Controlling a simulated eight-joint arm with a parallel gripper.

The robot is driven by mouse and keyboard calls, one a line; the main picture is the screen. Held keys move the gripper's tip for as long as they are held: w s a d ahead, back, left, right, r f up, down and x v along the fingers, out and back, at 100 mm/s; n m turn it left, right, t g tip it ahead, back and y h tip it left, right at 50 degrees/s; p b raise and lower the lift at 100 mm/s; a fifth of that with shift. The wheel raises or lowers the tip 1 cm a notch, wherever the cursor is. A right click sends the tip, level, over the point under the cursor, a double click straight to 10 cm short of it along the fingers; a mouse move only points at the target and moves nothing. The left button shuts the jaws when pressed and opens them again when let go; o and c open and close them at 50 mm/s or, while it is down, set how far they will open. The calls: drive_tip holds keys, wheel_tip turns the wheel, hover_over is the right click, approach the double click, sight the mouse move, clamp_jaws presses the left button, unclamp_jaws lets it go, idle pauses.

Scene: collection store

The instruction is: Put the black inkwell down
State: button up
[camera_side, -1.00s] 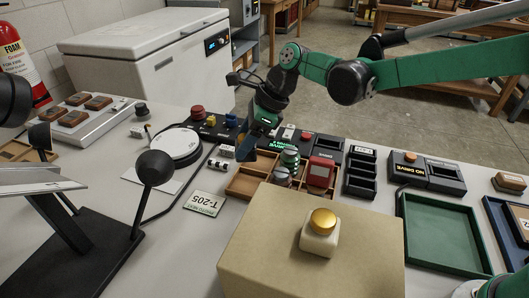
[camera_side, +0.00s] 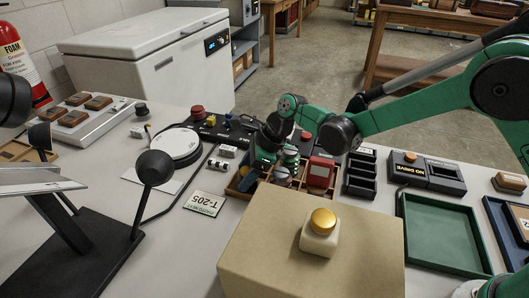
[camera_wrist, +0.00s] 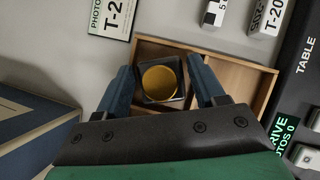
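The black inkwell (camera_wrist: 144,97) is dark and square with a round gold top. In the side view my gripper (camera_side: 249,178) is low at the left part of the wooden tray (camera_side: 233,188), and the inkwell cannot be made out there.
Green-and-grey items (camera_side: 289,158) and a red box (camera_side: 320,172) stand just right of my gripper. A tan block with a gold-topped piece (camera_side: 322,222) is in front. A T-205 card (camera_side: 203,203) lies left of the tray. A green tray (camera_side: 440,235) is at the right.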

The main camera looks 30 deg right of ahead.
drive_tip(key=shift+o, duration=0.8)
drive_tip(key=shift+r, duration=0.2)
drive_tip(key=v, duration=1.2)
drive_tip(key=s+d+n+t+h, duration=0.2)
drive_tip(key=s+d+n, duration=0.4)
drive_tip(key=n, duration=0.5)
drive_tip(key=s+d+r+n+t+h, duration=0.1)
drive_tip(key=s+d+n+t+h, duration=0.2)
drive_tip(key=s+d+n, duration=0.3)
drive_tip(key=shift+s+n+h, duration=0.3)
drive_tip(key=shift+s+n, duration=0.75)
drive_tip(key=shift+n, duration=1.65)
